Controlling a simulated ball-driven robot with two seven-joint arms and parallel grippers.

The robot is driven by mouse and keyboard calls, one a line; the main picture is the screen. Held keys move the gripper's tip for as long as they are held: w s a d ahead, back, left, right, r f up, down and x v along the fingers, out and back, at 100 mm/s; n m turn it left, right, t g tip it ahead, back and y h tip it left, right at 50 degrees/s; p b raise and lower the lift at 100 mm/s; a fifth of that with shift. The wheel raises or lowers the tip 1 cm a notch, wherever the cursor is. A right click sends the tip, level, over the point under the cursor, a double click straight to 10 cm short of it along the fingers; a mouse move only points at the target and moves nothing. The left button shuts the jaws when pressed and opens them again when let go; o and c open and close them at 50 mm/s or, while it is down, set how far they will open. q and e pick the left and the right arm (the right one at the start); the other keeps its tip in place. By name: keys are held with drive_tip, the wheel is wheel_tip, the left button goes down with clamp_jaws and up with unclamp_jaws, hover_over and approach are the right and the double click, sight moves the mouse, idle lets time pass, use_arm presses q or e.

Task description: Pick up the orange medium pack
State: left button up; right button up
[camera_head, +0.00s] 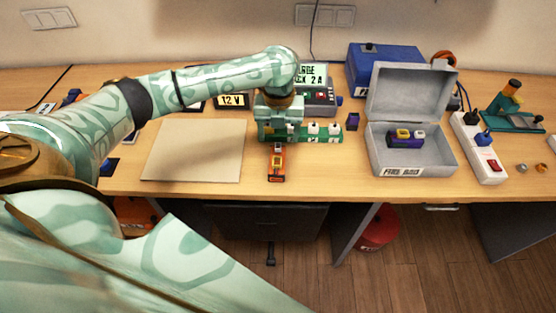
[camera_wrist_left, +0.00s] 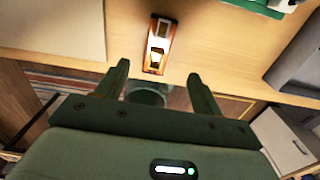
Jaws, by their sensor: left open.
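The orange medium pack (camera_head: 277,164), with dark and pale parts on top, lies on the wooden table near its front edge, right of the beige mat. It also shows in the left wrist view (camera_wrist_left: 158,46), just beyond the fingertips and lined up with the gap between them. My left gripper (camera_head: 276,139) is above the table at the pack's far end in the head view. In the left wrist view its two fingers (camera_wrist_left: 158,75) are apart with nothing between them. My right gripper is not in view.
The beige mat (camera_head: 194,151) lies left of the pack. A grey open case (camera_head: 428,160) holding a purple-and-yellow pack is to the right. A white power strip (camera_head: 479,150) lies beyond the case.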

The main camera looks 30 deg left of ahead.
sight(277, 159)
use_arm(q)
wheel_tip(277, 159, down, 6)
drive_tip(key=shift+r+b, duration=0.2)
drive_tip(key=shift+b, duration=0.5)
drive_tip(key=f, duration=0.1)
drive_tip(key=f+b, duration=0.1)
drive_tip(key=f, duration=0.1)
drive_tip(key=f+b, duration=0.1)
drive_tip(key=f, duration=0.1)
drive_tip(key=shift+s+a+f, duration=0.1)
drive_tip(key=shift+s+f, duration=0.05)
drive_tip(key=shift+s, duration=0.1)
drive_tip(key=c, duration=1.4)
